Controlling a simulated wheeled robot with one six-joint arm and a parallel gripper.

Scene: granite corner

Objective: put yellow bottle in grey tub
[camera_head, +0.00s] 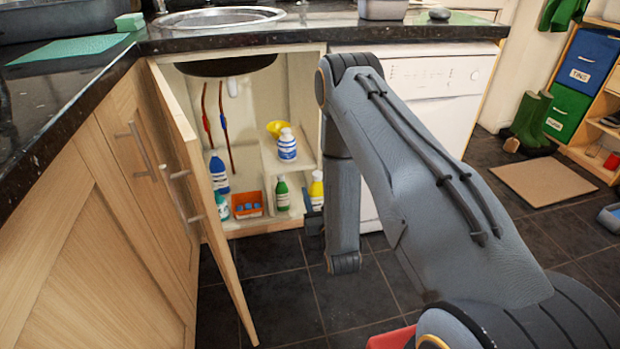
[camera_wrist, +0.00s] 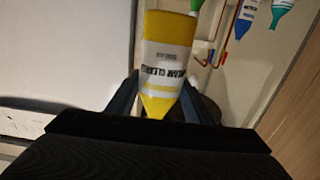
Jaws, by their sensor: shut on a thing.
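The yellow bottle (camera_head: 316,188), with a white label, is at the right side of the open under-sink cupboard. In the wrist view the yellow bottle (camera_wrist: 168,32) appears neck-down between the two fingers of my gripper (camera_wrist: 158,98), which is shut on it. In the head view my gripper (camera_head: 313,222) is low at the cupboard's right edge, mostly hidden behind my arm. A grey tub (camera_head: 383,9) stands on the counter above the white appliance, its top cut off by the picture edge.
The cupboard holds a blue-and-white container (camera_head: 287,146), a green bottle (camera_head: 282,194), an orange box (camera_head: 247,206) and blue bottles. Its open door (camera_head: 205,200) stands to the left. The white dishwasher (camera_head: 435,90) is right. A grey-blue container (camera_head: 609,217) sits on the floor far right.

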